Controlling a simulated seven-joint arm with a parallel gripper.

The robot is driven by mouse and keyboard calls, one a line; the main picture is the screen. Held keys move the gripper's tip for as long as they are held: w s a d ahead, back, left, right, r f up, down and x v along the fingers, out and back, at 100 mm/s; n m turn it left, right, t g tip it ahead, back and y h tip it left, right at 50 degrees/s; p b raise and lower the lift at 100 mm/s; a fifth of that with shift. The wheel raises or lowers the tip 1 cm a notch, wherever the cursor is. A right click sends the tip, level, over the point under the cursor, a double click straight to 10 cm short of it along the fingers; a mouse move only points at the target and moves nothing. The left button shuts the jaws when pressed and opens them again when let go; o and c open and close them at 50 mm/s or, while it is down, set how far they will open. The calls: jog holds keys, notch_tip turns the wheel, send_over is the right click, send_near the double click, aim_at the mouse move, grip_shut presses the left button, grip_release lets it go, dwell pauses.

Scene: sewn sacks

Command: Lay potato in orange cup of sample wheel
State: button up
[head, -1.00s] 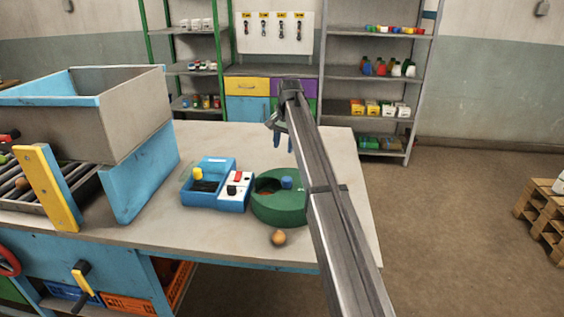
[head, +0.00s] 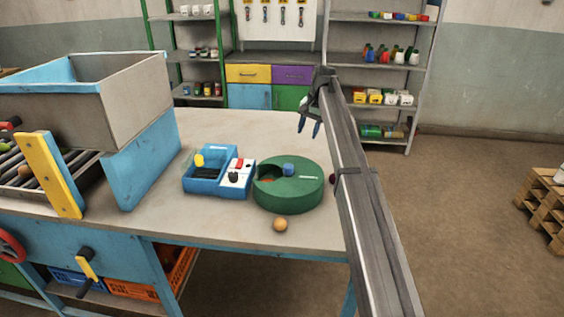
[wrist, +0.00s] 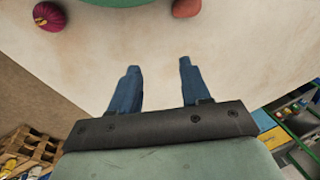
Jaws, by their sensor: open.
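A round tan-orange object (head: 280,224), which looks like the potato, lies on the table near its front edge in the head view. The green sample wheel (head: 306,196) stands just behind it. An orange-red patch (head: 266,181) at the wheel's left inside may be the orange cup; its shape is unclear. My gripper (head: 309,127) is open and empty above the table, behind the wheel and slightly to its right. The wrist view shows its two blue fingers (wrist: 159,66) apart over bare table, with the wheel's green edge (wrist: 105,2) at the top.
A dark red round object (head: 332,178) sits right of the wheel, partly behind my arm; the wrist view shows a purple-red one (wrist: 50,16). A reddish-brown object (wrist: 187,8) is cut off at the wrist view's top. A blue switch box (head: 205,181) stands left of the wheel.

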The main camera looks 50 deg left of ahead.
jog(key=s+a+f+n, duration=0.1)
jog(key=s+f+n, duration=0.1)
jog(key=f+n, duration=0.2)
jog(key=s+a+f+n+g, duration=0.1)
jog(key=f+n, duration=0.3)
jog(key=n, duration=0.6)
jog(key=s+a+f+n+g, duration=0.1)
jog(key=s+a+f+n, duration=0.2)
jog(key=n, duration=0.4)
jog(key=shift+s+a+f+y, duration=0.1)
jog(key=shift+s+f+y, duration=0.2)
jog(key=shift+s+f, duration=0.1)
jog(key=shift+c, duration=0.4)
jog(key=c, duration=0.7)
